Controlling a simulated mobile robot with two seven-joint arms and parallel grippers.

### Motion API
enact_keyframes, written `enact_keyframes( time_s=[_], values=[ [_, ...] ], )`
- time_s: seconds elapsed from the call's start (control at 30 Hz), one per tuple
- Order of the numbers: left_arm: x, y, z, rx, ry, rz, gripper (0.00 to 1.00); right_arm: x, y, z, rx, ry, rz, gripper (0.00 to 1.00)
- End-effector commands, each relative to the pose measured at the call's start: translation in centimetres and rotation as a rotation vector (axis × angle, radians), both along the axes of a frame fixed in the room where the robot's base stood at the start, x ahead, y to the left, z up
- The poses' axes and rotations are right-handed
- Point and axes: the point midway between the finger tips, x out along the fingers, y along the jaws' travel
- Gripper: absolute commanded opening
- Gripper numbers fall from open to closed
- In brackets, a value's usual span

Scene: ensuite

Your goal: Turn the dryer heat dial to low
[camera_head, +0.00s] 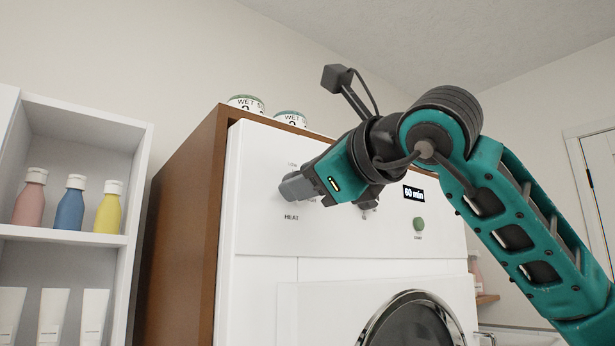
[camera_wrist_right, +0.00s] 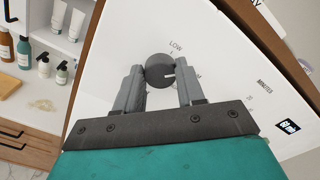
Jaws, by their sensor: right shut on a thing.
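The white dryer (camera_head: 262,235) stands in a brown wooden surround. Its heat dial (camera_wrist_right: 159,71) is a dark round knob with a light pointer mark, seen in the right wrist view between my right gripper's fingers. The mark points right, toward a partly hidden label, while the LOW label is above the dial. My right gripper (camera_wrist_right: 158,86) is shut on the dial. In the head view, my right gripper (camera_head: 297,188) reaches the panel above the HEAT label and hides the dial. My left gripper is in neither view.
A "60 min" display (camera_head: 414,194) and a green button (camera_head: 418,224) are right of the gripper. Two round tins (camera_head: 246,103) sit on top. A white shelf (camera_head: 84,237) with bottles stands left. The round dryer door (camera_head: 412,325) is below.

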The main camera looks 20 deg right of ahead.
Motion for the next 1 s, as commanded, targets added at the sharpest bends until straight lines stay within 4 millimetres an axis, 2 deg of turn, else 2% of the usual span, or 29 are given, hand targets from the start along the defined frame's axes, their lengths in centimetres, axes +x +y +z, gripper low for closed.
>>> enact_keyframes(
  time_s=[0.6,1.0],
  values=[
    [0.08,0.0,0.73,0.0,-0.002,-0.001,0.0,-0.13,0.12,0.04,-0.529,-0.197,0.001,0.08],
    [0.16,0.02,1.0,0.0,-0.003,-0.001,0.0,-0.12,0.15,-0.11,-0.73,-0.269,0.002,0.08]
  ],
)
